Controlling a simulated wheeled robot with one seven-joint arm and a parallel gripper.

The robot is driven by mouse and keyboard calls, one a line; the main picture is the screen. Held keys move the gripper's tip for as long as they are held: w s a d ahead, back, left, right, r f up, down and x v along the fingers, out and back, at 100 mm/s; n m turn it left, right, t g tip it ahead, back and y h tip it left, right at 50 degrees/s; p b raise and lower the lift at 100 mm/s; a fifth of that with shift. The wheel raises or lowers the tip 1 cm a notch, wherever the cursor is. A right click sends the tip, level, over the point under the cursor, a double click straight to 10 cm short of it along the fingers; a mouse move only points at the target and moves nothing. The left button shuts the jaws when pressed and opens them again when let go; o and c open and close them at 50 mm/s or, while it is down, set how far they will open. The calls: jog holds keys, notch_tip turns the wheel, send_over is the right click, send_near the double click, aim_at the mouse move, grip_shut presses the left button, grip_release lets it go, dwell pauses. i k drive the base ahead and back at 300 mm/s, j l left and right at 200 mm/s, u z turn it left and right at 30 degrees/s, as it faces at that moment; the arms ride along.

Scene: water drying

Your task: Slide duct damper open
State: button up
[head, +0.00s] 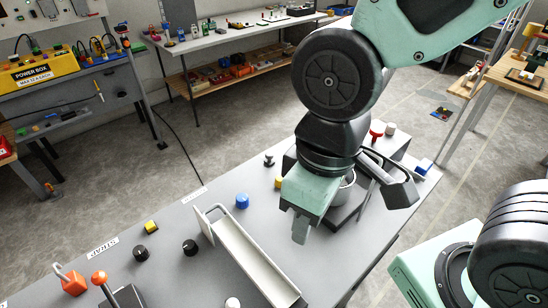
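What looks like the duct damper is a long pale open channel (258,262) on the grey bench. An upright white plate (204,226) stands at its far left end, with a thin looped handle beside it. My gripper (301,230) hangs above the bench to the right of the channel, pointing down and apart from the plate and handle. One pale fingertip shows clearly below its teal body. The other finger is not clearly made out, and I see nothing held.
A pale round cup (346,190) on a dark base is close behind my gripper. An orange padlock-like piece (74,284) is at lower left.

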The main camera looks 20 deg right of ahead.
aim_at(269, 155)
jog(key=k+j+u, duration=0.1)
jog(key=u, duration=0.25)
jog(key=k+j+u, duration=0.2)
jog(key=u, duration=0.15)
jog(key=k, duration=0.1)
